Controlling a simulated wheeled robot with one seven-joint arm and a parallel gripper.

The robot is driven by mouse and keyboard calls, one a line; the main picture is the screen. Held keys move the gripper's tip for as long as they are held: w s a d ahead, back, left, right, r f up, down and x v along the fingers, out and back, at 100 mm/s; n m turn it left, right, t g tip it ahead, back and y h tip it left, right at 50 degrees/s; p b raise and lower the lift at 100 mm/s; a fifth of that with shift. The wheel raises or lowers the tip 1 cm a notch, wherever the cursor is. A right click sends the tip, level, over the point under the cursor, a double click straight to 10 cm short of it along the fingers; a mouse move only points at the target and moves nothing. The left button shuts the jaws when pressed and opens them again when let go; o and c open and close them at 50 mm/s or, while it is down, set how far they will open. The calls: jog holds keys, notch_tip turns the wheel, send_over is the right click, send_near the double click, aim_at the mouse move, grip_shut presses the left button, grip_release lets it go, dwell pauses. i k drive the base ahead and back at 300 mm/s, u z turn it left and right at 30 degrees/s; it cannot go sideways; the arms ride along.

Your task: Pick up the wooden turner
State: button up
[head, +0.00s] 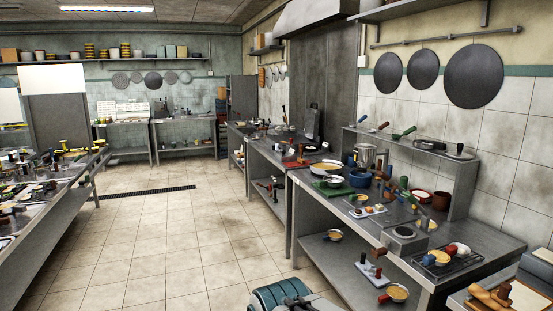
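I cannot pick out the wooden turner for certain in the head view; the utensils are small and many overlap. Several handled tools lie among pans and bowls on the right steel counter (462,229). Light brown wooden pieces (490,298) lie at the bottom right corner, but their shape is too cut off to name.
A long steel table (50,195) crowded with utensils runs along the left.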

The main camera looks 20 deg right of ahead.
aim_at(300, 160)
jog(key=u, duration=0.1)
jog(key=i, duration=3.6)
jog(key=z, duration=0.35)
jog(key=i, duration=1.55)
jog(key=z, duration=0.95)
jog(key=i, duration=1.35)
jog(key=z, duration=1.5)
jog(key=i, duration=0.9)
jog(key=z, duration=0.4)
